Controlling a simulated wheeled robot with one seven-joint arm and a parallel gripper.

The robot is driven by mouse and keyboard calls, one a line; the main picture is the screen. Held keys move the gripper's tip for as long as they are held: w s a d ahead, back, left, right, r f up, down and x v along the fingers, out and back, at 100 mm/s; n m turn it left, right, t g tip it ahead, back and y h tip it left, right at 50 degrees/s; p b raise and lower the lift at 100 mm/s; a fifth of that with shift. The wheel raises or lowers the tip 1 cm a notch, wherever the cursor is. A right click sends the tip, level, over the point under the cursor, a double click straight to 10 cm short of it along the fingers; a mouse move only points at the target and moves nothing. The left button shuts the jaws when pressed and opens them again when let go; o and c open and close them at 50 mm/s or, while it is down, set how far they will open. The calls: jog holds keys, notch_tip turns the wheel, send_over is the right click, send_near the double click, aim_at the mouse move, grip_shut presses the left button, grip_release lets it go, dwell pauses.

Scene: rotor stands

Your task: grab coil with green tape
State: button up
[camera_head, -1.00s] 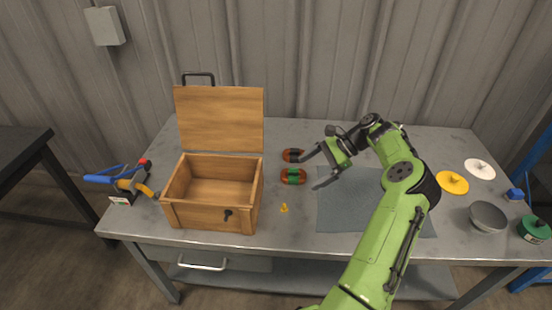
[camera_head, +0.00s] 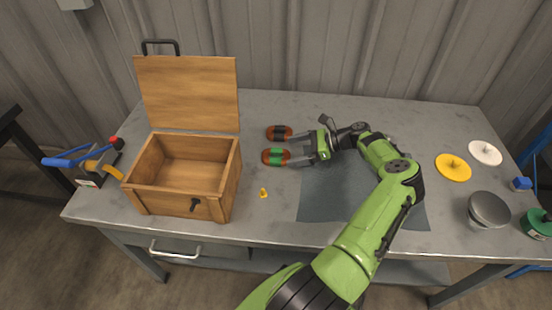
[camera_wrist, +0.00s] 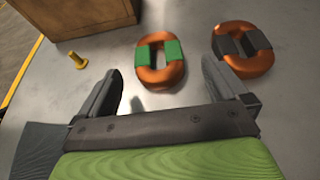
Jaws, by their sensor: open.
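The coil with green tape (camera_head: 275,157) lies flat on the table, right of the wooden box. It is a copper-coloured oval ring with green bands on two sides, seen whole in the wrist view (camera_wrist: 160,61). My gripper (camera_head: 290,149) is open and empty, low over the table just right of this coil. In the wrist view my gripper (camera_wrist: 160,85) has its two fingers apart, with the green-taped coil ahead and between their lines. A similar coil with black tape (camera_head: 279,133) lies just behind it; it also shows to the right in the wrist view (camera_wrist: 243,48).
An open wooden box (camera_head: 180,177) stands left of the coils. A small yellow peg (camera_head: 263,193) stands in front of the coil. A grey-blue mat (camera_head: 330,200) lies under my arm. Discs and a grey bowl (camera_head: 489,209) are at the right.

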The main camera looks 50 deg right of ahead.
aim_at(281, 155)
jog(key=b+x, duration=0.1)
jog(key=x, duration=0.3)
jog(key=shift+a+f+b, duration=0.25)
jog(key=shift+a+b, duration=0.05)
jog(key=shift+w+a+f, duration=0.1)
jog(key=shift+w+a, duration=0.1)
jog(key=shift+w, duration=0.2)
jog(key=c, duration=1.3)
